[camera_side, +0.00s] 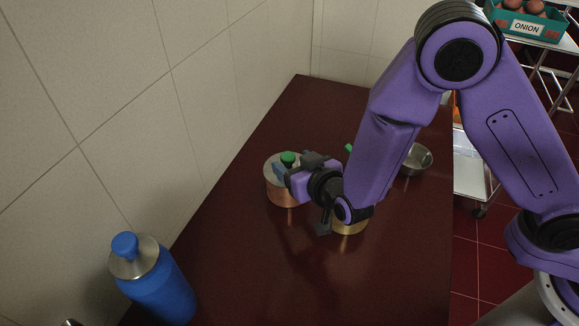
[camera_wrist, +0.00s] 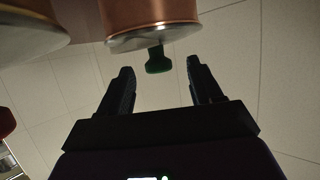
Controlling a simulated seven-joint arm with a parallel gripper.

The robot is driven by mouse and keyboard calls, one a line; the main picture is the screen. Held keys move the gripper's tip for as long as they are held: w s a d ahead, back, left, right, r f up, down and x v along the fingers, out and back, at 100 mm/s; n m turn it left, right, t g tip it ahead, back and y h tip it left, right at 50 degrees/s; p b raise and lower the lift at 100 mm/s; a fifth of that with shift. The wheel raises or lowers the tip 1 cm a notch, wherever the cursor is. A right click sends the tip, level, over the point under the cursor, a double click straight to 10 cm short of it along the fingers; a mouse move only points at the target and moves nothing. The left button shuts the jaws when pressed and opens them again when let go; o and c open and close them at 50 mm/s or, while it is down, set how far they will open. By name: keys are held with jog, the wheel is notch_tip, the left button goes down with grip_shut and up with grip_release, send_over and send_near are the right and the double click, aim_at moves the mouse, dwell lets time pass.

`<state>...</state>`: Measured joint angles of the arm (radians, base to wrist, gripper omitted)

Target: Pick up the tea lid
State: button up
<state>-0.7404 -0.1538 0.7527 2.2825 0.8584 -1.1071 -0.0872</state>
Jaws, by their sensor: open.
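The lid is a silver metal disc with a green knob. In the side view the lid (camera_side: 271,169) sits on a copper pot (camera_side: 281,192), with its green knob (camera_side: 288,158) on top. In the wrist view, which appears upside down, the lid (camera_wrist: 150,39) and knob (camera_wrist: 158,61) show below the copper pot (camera_wrist: 150,14). My gripper (camera_side: 297,163) is open at lid height, partly hiding the lid in the side view. In the wrist view the knob appears between the two fingertips, apart from both fingers.
A brass-coloured pot (camera_side: 350,228) stands beside the copper one, mostly hidden by my arm. A metal bowl (camera_side: 418,159) stands to the right. A blue bottle (camera_side: 155,280) stands front left. A tiled wall (camera_side: 190,100) borders the dark red table (camera_side: 240,270), whose front middle is clear.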

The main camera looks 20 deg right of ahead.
aim_at(289, 157)
jog(key=shift+r+x, duration=0.15)
jog(key=shift+x, duration=1.15)
jog(key=shift+r+x, duration=0.15)
jog(key=shift+x, duration=1.15)
jog(key=shift+w+d, duration=0.15)
jog(key=shift+c, duration=0.4)
jog(key=c, duration=1)
